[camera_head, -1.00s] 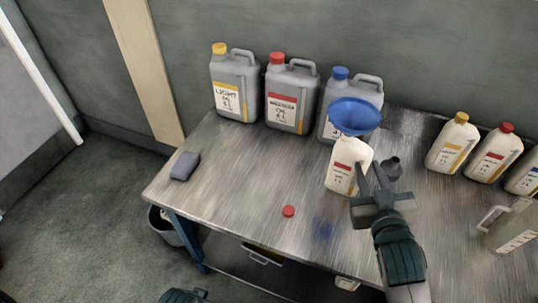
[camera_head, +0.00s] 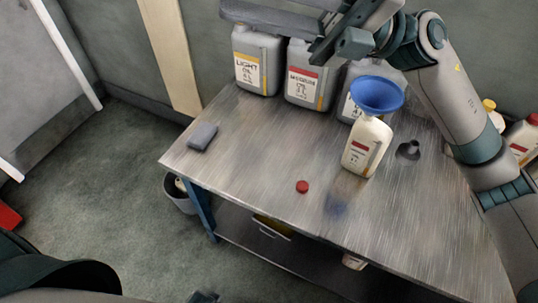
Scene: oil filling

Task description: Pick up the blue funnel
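The blue funnel (camera_head: 377,94) sits upright in the mouth of a cream bottle with a red label (camera_head: 366,147) on the metal table. Nothing holds it. My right gripper (camera_head: 272,18) is raised near the top edge, up and left of the funnel and clear of it. Its grey fingers point left, look apart and hold nothing. Part of them is cut off by the frame. My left gripper is not clearly in view; only dark parts of my own body show at the bottom left.
Large grey oil cans (camera_head: 258,62) stand along the back of the table (camera_head: 270,150), partly behind my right arm. A red cap (camera_head: 302,187), a dark cap-like piece (camera_head: 408,151) and a grey block (camera_head: 203,137) lie on it. The front middle is mostly clear.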

